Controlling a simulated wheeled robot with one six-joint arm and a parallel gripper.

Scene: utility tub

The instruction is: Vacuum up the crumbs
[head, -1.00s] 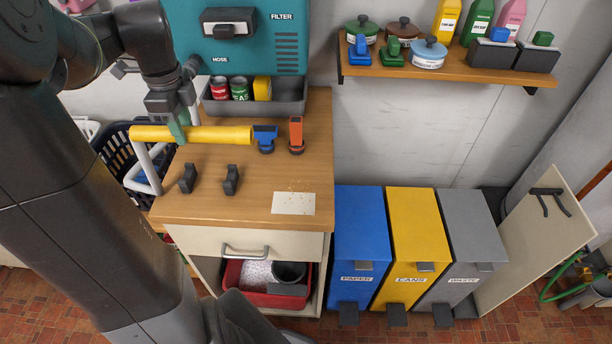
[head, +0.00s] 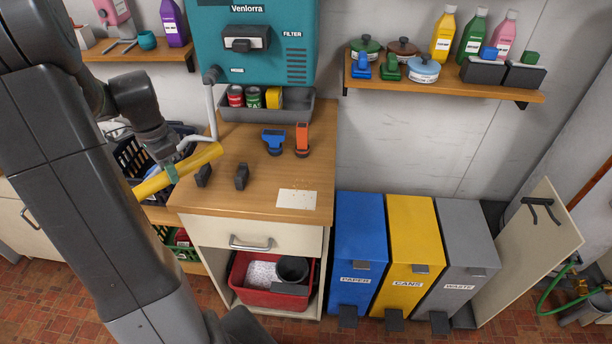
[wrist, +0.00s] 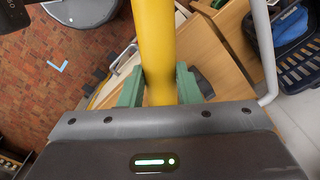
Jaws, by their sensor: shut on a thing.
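My gripper (head: 170,172) is shut on the yellow wand (head: 206,157) and holds it tilted at the left of the wooden counter, above the two dark cradles. In the wrist view the green fingers (wrist: 160,86) clasp both sides of the wand (wrist: 153,35). A pale hose (head: 212,110) hangs from the teal vacuum unit (head: 260,65) down by the wand; its joint with the wand is unclear. A blue nozzle (head: 273,141) and an orange nozzle (head: 302,138) stand on the counter, apart from the wand. Small crumbs (head: 299,187) lie around a white card (head: 296,201) at the front right.
Two dark cradles (head: 241,176) stand empty on the counter (head: 255,195). A grey bin with cans (head: 298,110) is behind the nozzles. A dark basket (head: 130,160) is at the left. Blue, yellow and grey bins (head: 410,230) stand to the right.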

